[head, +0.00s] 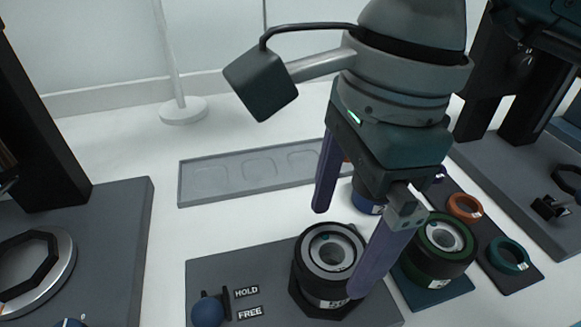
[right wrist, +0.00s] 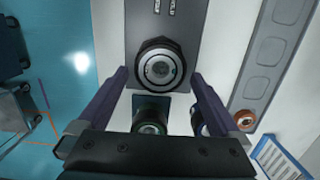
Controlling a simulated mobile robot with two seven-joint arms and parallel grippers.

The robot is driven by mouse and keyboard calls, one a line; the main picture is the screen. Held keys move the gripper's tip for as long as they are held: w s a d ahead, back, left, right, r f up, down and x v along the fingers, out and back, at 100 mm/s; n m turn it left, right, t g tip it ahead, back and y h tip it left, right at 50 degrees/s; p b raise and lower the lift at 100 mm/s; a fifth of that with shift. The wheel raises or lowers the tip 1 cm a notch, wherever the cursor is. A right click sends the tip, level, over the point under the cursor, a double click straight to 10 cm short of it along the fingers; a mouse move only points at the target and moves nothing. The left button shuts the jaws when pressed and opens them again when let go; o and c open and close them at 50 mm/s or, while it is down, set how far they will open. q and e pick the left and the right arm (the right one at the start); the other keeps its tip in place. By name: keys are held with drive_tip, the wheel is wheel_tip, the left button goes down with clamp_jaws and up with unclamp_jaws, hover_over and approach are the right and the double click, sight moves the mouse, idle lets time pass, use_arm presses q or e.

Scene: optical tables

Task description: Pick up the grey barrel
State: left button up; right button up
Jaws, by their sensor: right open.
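The grey barrel (head: 312,272), dark with a grey ring around its top opening, stands upright in a dark mount on a grey plate (head: 235,275) marked HOLD and FREE. It also shows in the right wrist view (right wrist: 159,70), between the fingertips in the picture. My right gripper (head: 340,248) is open and empty. Its fingers point down over the barrel; one fingertip overlaps the barrel's right side in the head view. Whether they touch or reach around it I cannot tell. My left gripper is not in view.
A green-ringed barrel (head: 437,262) stands close on the right. A blue barrel (head: 366,200) is partly hidden behind my fingers. A tray holds orange (head: 464,208) and teal rings (head: 508,255). A blue knob (head: 208,312) sits front left on the plate. A shallow grey tray (head: 232,178) lies behind.

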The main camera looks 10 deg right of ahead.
sight(333, 250)
drive_tip(key=f, duration=0.4)
drive_tip(key=shift+a, duration=0.2)
drive_tip(key=c, duration=1.2)
